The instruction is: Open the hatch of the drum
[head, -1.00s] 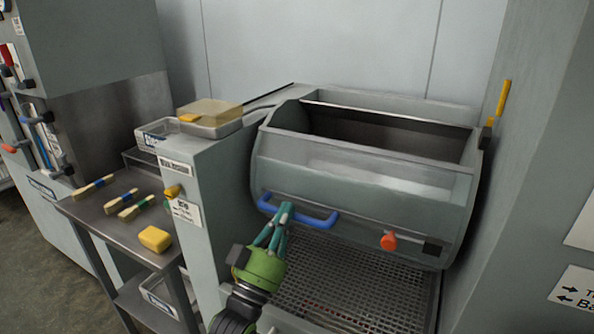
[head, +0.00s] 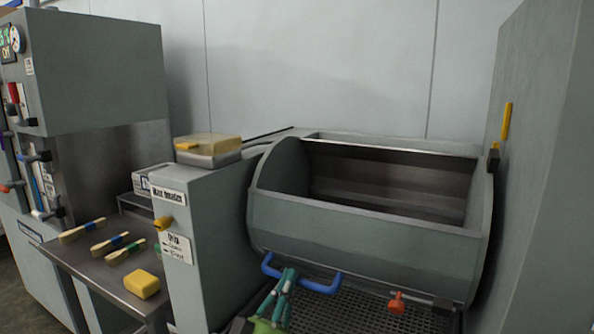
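The drum (head: 257,196) is a wide grey cylinder lying on its side, with a large opening at its upper front showing a dark inside. Its grey hatch (head: 360,235) sits low on the front, below the opening. A blue bar handle (head: 320,287) is on the hatch's lower left, and an orange-red knob (head: 397,302) is at its lower right. My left gripper (head: 288,275) has its teal fingers drawn together at the blue handle and appears shut on it. The fingers hide part of the bar. My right gripper is not in view.
A perforated metal grate (head: 352,313) lies below the drum. A grey cabinet (head: 215,220) with a yellow knob stands left of it. A side table (head: 85,262) holds several brushes and a yellow block (head: 142,284). A wall (head: 540,200) closes off the right.

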